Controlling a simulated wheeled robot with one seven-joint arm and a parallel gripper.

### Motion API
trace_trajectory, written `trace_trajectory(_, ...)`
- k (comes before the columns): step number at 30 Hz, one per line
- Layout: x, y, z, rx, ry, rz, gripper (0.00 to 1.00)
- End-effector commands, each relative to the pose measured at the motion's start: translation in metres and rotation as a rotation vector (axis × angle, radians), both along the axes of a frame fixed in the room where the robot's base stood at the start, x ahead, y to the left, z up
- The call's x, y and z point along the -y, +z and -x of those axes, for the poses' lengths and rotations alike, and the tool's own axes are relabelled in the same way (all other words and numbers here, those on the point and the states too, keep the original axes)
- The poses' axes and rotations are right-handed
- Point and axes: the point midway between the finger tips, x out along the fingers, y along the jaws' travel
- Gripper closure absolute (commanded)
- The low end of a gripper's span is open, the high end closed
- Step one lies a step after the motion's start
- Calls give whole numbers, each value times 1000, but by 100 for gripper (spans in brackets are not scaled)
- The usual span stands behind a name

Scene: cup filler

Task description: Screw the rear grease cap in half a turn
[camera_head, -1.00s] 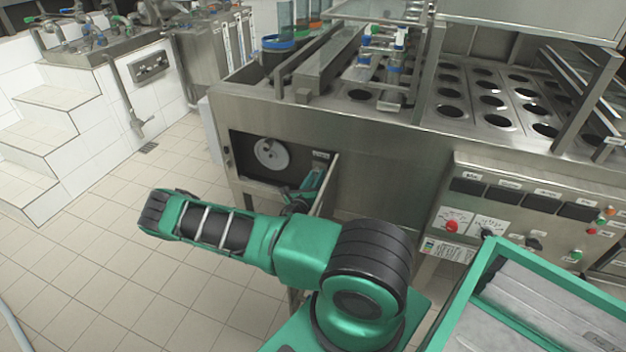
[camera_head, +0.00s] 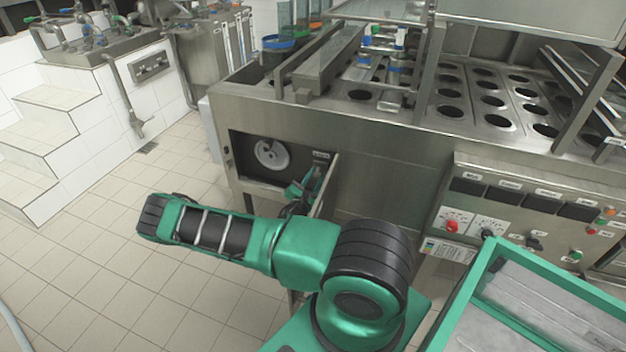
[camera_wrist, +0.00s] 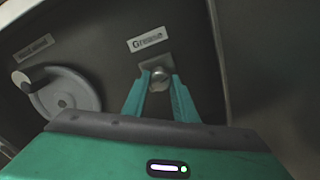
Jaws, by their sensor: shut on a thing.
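The grease cap (camera_wrist: 160,75) is a small round metal knob under a "Grease" label (camera_wrist: 148,39) in the wrist view. My gripper (camera_wrist: 159,82) has its two green fingers on either side of the cap and is shut on it. Which way the cap is turned is hard to make out. In the head view my gripper (camera_head: 303,190) reaches into the open bay in the machine's side, and the cap is hidden there.
A pale handwheel (camera_head: 271,155) sits left of the cap in the bay; it also shows in the wrist view (camera_wrist: 66,92). A metal panel edge (camera_head: 325,182) stands close to the right of my gripper. The tiled floor on the left is clear.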

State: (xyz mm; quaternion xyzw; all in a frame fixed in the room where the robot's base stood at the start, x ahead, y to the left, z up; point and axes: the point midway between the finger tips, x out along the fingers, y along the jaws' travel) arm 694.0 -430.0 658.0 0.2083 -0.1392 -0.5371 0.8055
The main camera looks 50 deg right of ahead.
Motion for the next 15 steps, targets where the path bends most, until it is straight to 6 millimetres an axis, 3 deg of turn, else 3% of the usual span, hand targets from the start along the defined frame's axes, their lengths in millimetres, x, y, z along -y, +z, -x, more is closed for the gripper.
trace_trajectory(15,2,-1,4,273,-10,-116,97)
